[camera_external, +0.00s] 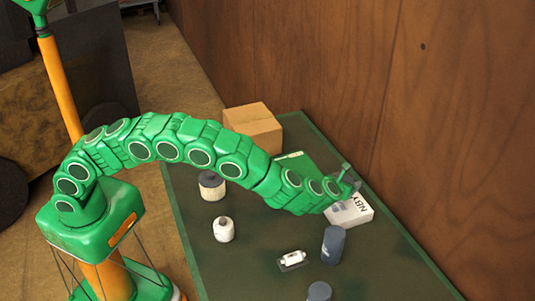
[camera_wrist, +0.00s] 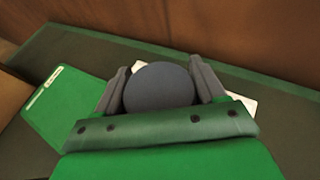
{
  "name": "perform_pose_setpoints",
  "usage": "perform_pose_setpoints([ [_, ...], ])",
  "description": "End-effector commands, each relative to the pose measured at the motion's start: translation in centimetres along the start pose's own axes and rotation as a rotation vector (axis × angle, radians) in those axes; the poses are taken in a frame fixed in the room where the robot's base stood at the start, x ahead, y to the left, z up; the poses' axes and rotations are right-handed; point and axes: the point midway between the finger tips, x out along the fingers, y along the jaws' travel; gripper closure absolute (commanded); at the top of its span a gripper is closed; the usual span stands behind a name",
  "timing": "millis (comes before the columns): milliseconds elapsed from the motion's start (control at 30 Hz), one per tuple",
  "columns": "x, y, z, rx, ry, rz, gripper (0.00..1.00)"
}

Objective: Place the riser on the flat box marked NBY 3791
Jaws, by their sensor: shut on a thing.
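My gripper (camera_external: 346,190) is at the far right of the table. In the wrist view my gripper (camera_wrist: 160,72) is shut on a dark grey round piece, which I take to be the riser (camera_wrist: 158,88); one finger is on each side of it. The flat white box (camera_external: 355,212) lies below my gripper with "NBY" showing; its number is not legible. In the wrist view, parts of the white box (camera_wrist: 243,98) show behind and right of the riser. In the external view my gripper mostly hides the riser, so I cannot tell whether it touches the box.
A dark grey cylinder (camera_external: 333,245) stands near the white box, another (camera_external: 319,291) nearer the front. A small bottle (camera_external: 293,258) lies on its side. A white bottle (camera_external: 223,230), a dark-lidded jar (camera_external: 212,187), a cardboard box (camera_external: 253,126) and a green flat item (camera_external: 298,160) are farther left.

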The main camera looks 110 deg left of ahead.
Motion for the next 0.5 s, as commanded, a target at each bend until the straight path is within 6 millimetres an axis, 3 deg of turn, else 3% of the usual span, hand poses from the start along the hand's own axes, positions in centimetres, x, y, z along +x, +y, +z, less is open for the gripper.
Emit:
perform_pose_setpoints([
  [200,1.1,0.0,-2.5,0.001,0.001,0.000,0.66],
  [500,1.2,0.0,-2.8,0.000,0.000,0.000,0.66],
])
